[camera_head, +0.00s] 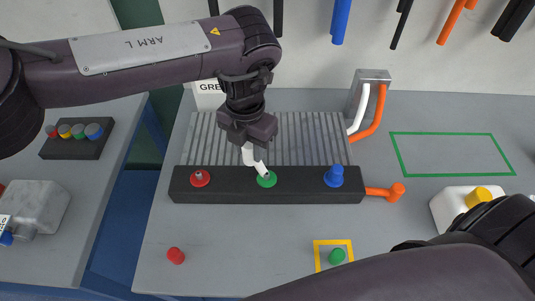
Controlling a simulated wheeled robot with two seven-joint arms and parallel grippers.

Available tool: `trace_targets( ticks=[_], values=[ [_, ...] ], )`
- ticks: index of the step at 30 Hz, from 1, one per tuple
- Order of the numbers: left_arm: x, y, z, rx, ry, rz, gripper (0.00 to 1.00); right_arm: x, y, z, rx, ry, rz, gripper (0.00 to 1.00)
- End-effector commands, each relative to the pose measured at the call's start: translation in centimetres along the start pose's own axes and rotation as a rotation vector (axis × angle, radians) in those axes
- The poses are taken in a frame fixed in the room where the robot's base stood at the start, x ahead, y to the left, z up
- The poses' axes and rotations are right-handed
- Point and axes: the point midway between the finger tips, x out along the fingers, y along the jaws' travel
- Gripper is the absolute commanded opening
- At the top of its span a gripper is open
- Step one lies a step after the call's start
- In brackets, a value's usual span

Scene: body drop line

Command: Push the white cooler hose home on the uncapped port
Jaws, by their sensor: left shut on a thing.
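My left gripper (250,138) is shut on a white hose piece (254,159) above the cooler's dark front bar (300,190). The white piece is bent, and its lower tip meets the green port (267,180) in the middle of the bar. I cannot tell how deep the tip sits. The red port (200,178) is at the left, and a blue cap (334,176) stands on the right one. A white hose stub (359,108) hangs from the grey bracket (374,76); its link to the held piece is not visible. My right gripper is not in view.
A red cap (176,256) lies front left. A green cap (337,257) lies in a yellow square (317,253). An orange hose (380,112) and an orange fitting (398,192) are at the right. A green outline (450,134) marks free table. My right arm covers the lower right.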

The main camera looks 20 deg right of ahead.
Motion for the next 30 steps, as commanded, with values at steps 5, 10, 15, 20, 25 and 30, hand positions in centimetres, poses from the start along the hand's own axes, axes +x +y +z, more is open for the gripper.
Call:
trace_targets(
  ticks=[5, 10, 15, 20, 25, 30],
  values=[
    [0.0, -3.1, 1.8, 0.002, -0.001, 0.000, 0.00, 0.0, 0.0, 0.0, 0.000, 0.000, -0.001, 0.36],
    [1.5, -3.3, 1.9, -0.001, 0.000, -0.002, 0.00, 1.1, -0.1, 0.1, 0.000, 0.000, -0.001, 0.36],
    [1.6, -3.3, 1.9, -0.001, -0.001, -0.001, 0.00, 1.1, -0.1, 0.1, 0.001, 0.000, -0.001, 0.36],
    [1.6, -3.3, 1.9, 0.000, -0.001, -0.001, 0.00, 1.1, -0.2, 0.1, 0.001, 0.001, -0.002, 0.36],
    [1.8, -3.3, 1.9, -0.001, 0.000, -0.001, 0.00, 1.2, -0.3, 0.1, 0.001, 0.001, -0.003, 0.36],
    [2.7, -3.3, 1.9, -0.001, 0.000, -0.002, 0.00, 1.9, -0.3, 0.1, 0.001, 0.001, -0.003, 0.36]
  ],
)
